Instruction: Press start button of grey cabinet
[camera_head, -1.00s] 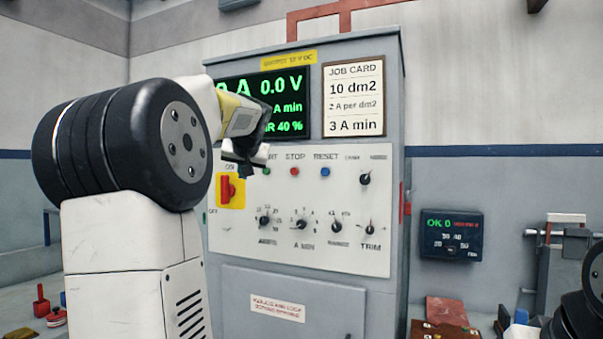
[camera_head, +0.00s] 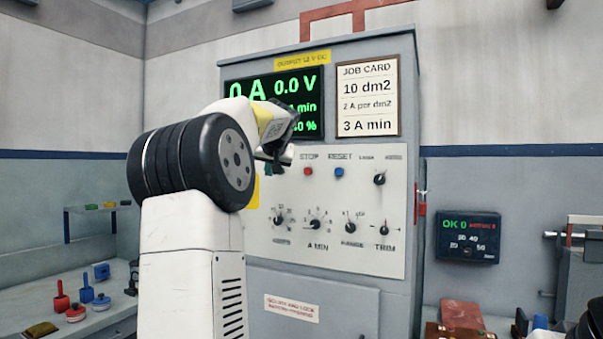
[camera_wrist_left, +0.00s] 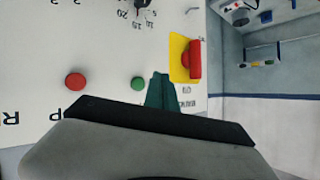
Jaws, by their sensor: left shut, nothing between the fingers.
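The grey cabinet (camera_head: 400,60) stands ahead with a white control panel (camera_head: 365,265). Its green start button (camera_wrist_left: 138,83) shows in the left wrist view; in the head view my left gripper hides it. My left gripper (camera_head: 275,167) is shut and empty in front of the panel's upper left. In the wrist view, its dark teal fingertips (camera_wrist_left: 160,88) appear just right of the green button, between it and the red switch on a yellow plate (camera_wrist_left: 176,60). I cannot tell whether they touch the panel. My right gripper is not in view.
The red stop button (camera_head: 308,171) and blue reset button (camera_head: 339,172) sit right of my left gripper. Several knobs, such as one lower on the panel (camera_head: 315,225), are below. A small dark display box (camera_head: 468,236) hangs on the right wall.

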